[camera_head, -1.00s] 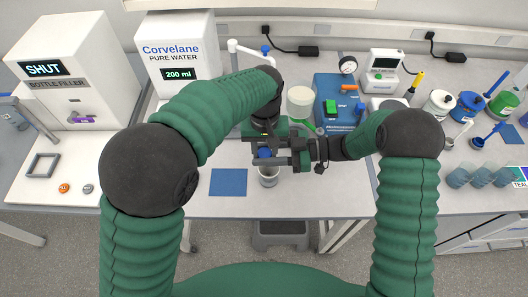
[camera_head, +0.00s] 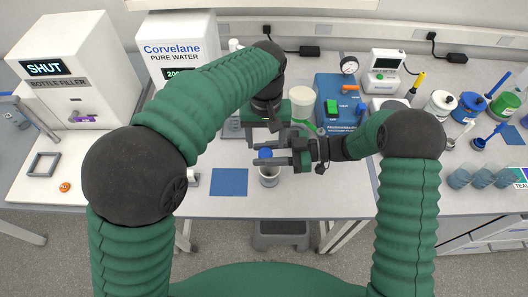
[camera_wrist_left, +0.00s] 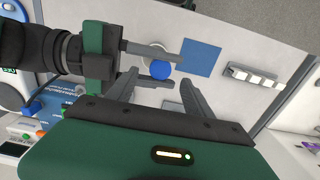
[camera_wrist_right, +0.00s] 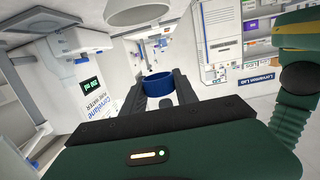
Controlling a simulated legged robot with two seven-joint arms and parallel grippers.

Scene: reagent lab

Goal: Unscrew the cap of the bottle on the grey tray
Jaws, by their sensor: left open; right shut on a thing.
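A blue cap (camera_head: 265,153) is between the fingers of my right gripper (camera_head: 257,153), which is shut on it. In the right wrist view it shows as a hollow blue ring (camera_wrist_right: 158,87). A pale round container (camera_head: 269,178) stands on the bench just below; the cap appears above it, apart in height. The cap overlaps the container's rim in the left wrist view (camera_wrist_left: 161,70). My left gripper (camera_head: 265,136) is open just behind the right one, its fingers empty. A grey plate, perhaps the tray (camera_wrist_left: 173,105), shows partly between them. I cannot make out a bottle on it.
A blue mat (camera_head: 229,182) lies on the bench left of the container. A blue instrument (camera_head: 338,97) and a large white-and-green container (camera_head: 299,101) stand close behind the grippers. The water dispenser (camera_head: 165,52) is at back left. Bench front is mostly clear.

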